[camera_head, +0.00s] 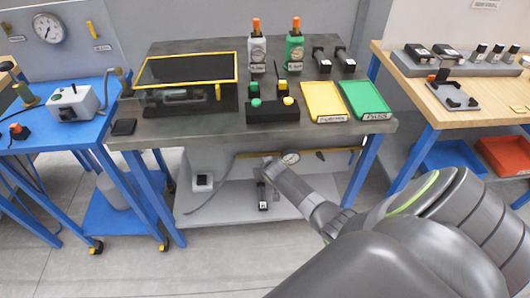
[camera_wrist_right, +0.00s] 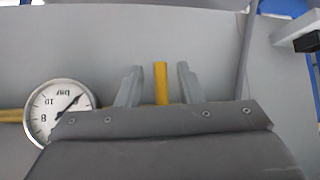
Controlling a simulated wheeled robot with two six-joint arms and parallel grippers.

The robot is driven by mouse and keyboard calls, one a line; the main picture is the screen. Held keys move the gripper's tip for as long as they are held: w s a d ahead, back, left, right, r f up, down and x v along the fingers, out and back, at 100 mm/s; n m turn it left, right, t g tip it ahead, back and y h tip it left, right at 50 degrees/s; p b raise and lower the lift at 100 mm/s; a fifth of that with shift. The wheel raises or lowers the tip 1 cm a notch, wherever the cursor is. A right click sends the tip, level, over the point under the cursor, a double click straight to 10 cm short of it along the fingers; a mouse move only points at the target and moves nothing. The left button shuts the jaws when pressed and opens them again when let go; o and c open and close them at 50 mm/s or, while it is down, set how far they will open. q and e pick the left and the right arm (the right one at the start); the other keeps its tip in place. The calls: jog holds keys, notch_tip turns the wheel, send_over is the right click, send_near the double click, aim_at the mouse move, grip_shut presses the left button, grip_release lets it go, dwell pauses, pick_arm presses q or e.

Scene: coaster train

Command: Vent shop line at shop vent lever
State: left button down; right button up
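A yellow lever (camera_wrist_right: 161,83) stands upright in the right wrist view, between the two fingers of my right gripper (camera_wrist_right: 158,86), with a visible gap on each side. The lever's base is hidden behind the gripper body. In the head view my right gripper (camera_head: 264,166) reaches under the dark workbench, in front of a yellow pipe (camera_head: 337,150), and hides the lever. A round white pressure gauge (camera_head: 290,157) is beside the gripper. The gauge (camera_wrist_right: 59,111) appears upside down in the wrist view, its needle off the vertical. My left gripper is not in view.
The dark workbench top (camera_head: 190,129) is above the gripper, and a grey lower shelf (camera_head: 237,205) is below it. Blue legs (camera_head: 362,170) bound the space.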

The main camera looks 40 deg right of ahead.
jog(key=shift+r, duration=0.1)
jog(key=p+v, duration=0.2)
jog(key=v, duration=1.5)
jog(key=shift+p, duration=0.35)
jog(key=shift+s, duration=0.15)
jog(key=s+f+n+g, duration=0.1)
jog(key=s+f, duration=0.4)
jog(key=f, duration=0.3)
jog(key=s+a+f+g+y, duration=0.1)
jog(key=s+f+g, duration=0.1)
jog(key=s+f, duration=0.5)
jog(key=s+f+n+g, duration=0.1)
jog(key=s+f, duration=0.3)
jog(key=f, duration=0.6)
jog(key=s+a+f+g, duration=0.1)
jog(key=s+f, duration=0.2)
jog(key=s, duration=0.5)
jog(key=s+a+f+n+g, duration=0.1)
jog(key=s+a+f, duration=0.1)
jog(key=s+f, duration=0.2)
jog(key=s+a+f+g+y, duration=0.1)
jog(key=s+f, duration=0.3)
jog(key=s, duration=0.7)
jog(key=shift+s+a, duration=0.35)
jog(key=shift+a, duration=0.25)
